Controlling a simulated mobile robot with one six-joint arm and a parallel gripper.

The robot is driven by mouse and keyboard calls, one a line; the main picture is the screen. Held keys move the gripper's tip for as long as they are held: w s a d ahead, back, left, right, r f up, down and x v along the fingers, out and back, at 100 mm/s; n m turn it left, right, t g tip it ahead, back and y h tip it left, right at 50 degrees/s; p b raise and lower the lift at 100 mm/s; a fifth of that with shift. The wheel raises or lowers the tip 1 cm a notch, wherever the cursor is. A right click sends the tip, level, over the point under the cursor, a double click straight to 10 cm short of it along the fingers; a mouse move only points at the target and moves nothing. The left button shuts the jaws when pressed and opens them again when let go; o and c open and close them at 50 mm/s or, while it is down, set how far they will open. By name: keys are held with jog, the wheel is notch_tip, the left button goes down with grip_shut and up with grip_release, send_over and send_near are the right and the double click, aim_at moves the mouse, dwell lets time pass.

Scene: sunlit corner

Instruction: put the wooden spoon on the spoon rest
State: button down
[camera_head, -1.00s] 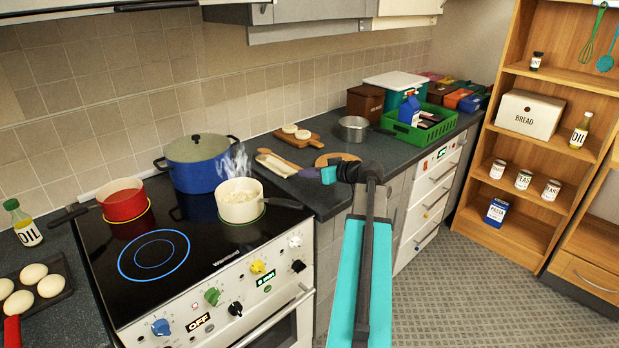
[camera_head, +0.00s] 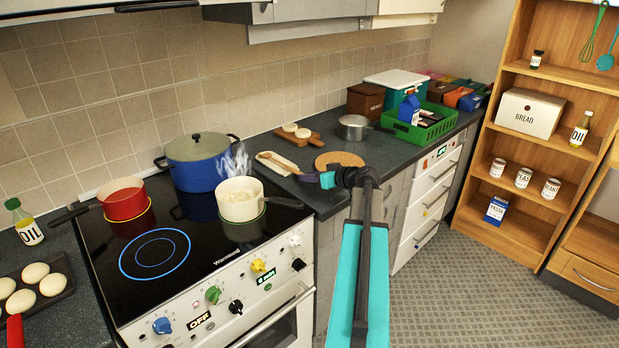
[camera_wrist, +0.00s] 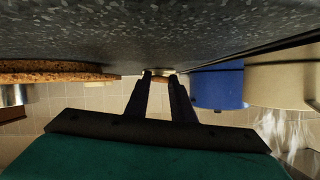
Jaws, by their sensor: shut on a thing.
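The wooden spoon (camera_head: 267,156) is held out to the left of my gripper (camera_head: 304,177), low over the counter. Its bowl end lies over the pale spoon rest (camera_head: 284,164), between the stove and the round cork mat. I cannot tell whether spoon and rest touch. In the wrist view, which shows the counter at the top, my gripper (camera_wrist: 160,76) points along the counter with its fingers close around the spoon (camera_wrist: 159,82), seen end-on. Most of the handle is hidden there, and the rest cannot be made out clearly.
The cork mat (camera_head: 340,159) lies just behind my gripper. A board with pale rounds (camera_head: 297,133) and a saucepan (camera_head: 353,127) stand farther back. The steaming cream pot (camera_head: 240,201) and blue pot (camera_head: 200,163) are on the stove to the left.

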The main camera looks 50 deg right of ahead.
jog(key=c, duration=1.5)
grip_release()
jog(key=shift+f+p, duration=0.1)
jog(key=shift+p, duration=0.35)
jog(key=shift+s, duration=0.2)
jog(key=b+v, duration=0.3)
jog(key=v, duration=1)
jog(key=shift+s+d, duration=0.1)
jog(key=shift+d, duration=0.05)
jog(key=shift+r, duration=0.3)
